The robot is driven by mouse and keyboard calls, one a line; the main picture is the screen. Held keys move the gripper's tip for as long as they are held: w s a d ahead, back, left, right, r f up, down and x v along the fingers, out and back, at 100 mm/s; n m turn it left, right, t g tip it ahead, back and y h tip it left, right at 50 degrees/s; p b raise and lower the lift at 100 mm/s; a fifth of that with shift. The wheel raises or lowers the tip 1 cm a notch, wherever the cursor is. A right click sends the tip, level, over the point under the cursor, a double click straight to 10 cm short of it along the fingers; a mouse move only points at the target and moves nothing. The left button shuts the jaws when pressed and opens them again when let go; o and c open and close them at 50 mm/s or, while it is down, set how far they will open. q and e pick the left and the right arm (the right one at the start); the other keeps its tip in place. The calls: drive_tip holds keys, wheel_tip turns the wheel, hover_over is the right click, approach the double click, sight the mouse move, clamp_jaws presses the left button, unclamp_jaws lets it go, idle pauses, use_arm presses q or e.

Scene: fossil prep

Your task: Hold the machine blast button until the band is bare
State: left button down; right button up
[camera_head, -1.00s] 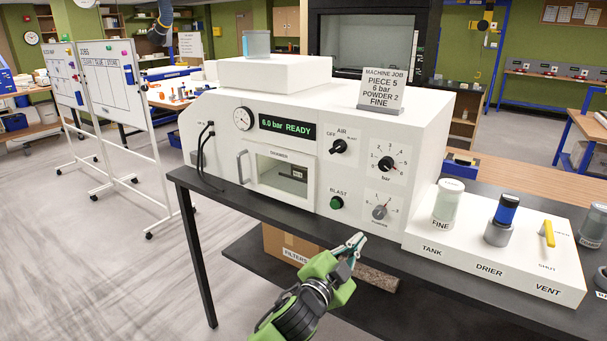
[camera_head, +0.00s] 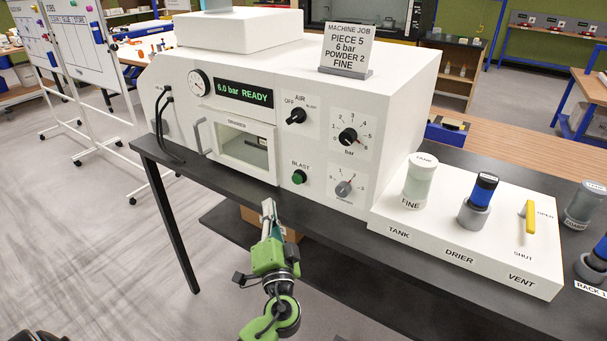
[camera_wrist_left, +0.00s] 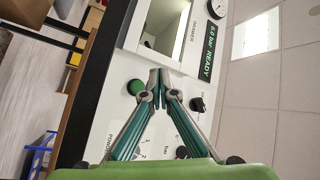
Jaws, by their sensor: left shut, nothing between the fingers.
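The white blasting machine (camera_head: 220,60) stands on a dark bench, and its display (camera_head: 244,93) reads "6.0 bar READY". The round green blast button (camera_head: 299,177) is on its front, below the "BLAST" label and right of the chamber door (camera_head: 246,150). My left gripper (camera_head: 268,205) is shut and empty, in front of the machine, lower and to the left of the button and apart from it. In the left wrist view the shut fingertips (camera_wrist_left: 160,75) point at the machine front, with the green button (camera_wrist_left: 136,87) just beside them. The band is not discernible through the chamber window.
A job card (camera_head: 347,48) stands on the machine. A white block with tank, drier and yellow vent lever (camera_head: 530,216) lies to the right.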

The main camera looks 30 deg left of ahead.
sight(297, 179)
use_arm(q)
drive_tip(key=w+b, duration=0.1)
drive_tip(key=w, duration=0.5)
drive_tip(key=shift+w+d, duration=0.15)
drive_tip(key=shift+w+r+b, duration=0.25)
drive_tip(key=shift+w+b, duration=0.25)
drive_tip(key=shift+w, duration=0.55)
use_arm(e)
drive_tip(key=shift+s+d+f, duration=0.1)
drive_tip(key=shift+s+f, duration=0.15)
drive_tip(key=shift+f, duration=0.7)
drive_tip(key=shift+f, duration=0.1)
use_arm(q)
drive_tip(key=shift+w+d+f+b, duration=0.1)
drive_tip(key=shift+w+b, duration=0.1)
drive_tip(key=shift+b, duration=0.25)
drive_tip(key=shift+w, duration=0.2)
use_arm(e)
drive_tip(key=shift+f, duration=0.5)
